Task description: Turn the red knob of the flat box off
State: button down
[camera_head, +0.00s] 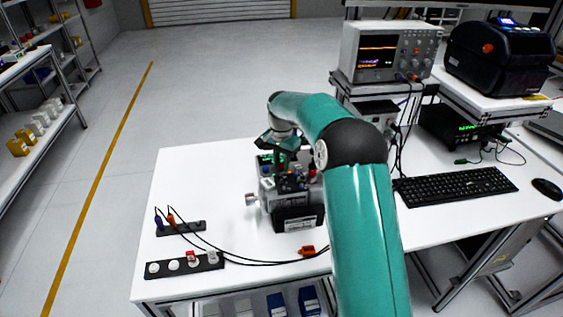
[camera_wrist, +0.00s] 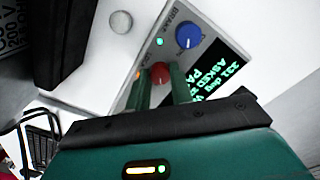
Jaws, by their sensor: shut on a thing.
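In the wrist view the flat box (camera_wrist: 205,75) is a pale panel, tilted in the picture, with a dark display showing green text. Its red knob (camera_wrist: 160,70) sits between the two green fingers of my gripper (camera_wrist: 159,84), which is shut on it. A blue knob (camera_wrist: 188,36) is beside it, toward the upper right, and free. A green light (camera_wrist: 160,42) glows on the panel. In the head view my gripper (camera_head: 281,145) points down at the back of the white table; my fingers and the device in front hide most of the box there.
A grey and black servo fixture (camera_head: 297,212) stands just in front of my gripper. A black socket strip (camera_head: 185,266) and cables lie at the table's front left. An oscilloscope (camera_head: 385,52), printer (camera_head: 497,58) and keyboard (camera_head: 455,186) are to the right. The table's left part is mostly clear.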

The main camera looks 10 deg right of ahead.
jog(key=n, duration=0.5)
jog(key=shift+r, duration=0.1)
jog(key=n, duration=0.6)
dwell(0.5)
jog(key=c, duration=1.2)
grip_release()
jog(key=shift+c, duration=0.2)
notch_tip(320, 180, up, 14)
